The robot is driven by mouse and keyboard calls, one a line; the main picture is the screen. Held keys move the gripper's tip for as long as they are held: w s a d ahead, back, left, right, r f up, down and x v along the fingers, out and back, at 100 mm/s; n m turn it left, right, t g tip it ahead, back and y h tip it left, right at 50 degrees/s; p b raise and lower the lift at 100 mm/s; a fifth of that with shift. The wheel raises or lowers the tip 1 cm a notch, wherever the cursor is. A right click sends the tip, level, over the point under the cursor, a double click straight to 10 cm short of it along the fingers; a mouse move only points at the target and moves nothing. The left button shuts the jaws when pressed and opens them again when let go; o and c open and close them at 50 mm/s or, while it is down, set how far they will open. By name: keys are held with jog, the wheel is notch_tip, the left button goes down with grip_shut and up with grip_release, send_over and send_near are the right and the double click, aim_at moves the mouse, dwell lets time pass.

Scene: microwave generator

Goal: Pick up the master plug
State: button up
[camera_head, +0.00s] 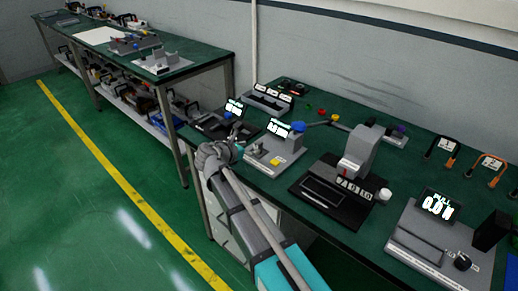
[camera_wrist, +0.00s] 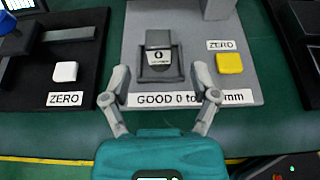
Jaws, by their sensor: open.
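In the head view my gripper (camera_head: 238,137) is at the left edge of the gauge base (camera_head: 278,160), and the block cannot be made out.
A yellow ZERO button (camera_wrist: 229,62) is close beside the right finger. A black gauge base (camera_wrist: 60,80) with a white button stands to the left. The green bench (camera_head: 330,140) also holds a grey press (camera_head: 362,148) and a pull tester (camera_head: 435,245) farther right.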

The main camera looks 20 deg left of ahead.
aim_at(256, 146)
jog(key=shift+b+x, duration=1.05)
jog(key=shift+x, duration=1.55)
grip_shut()
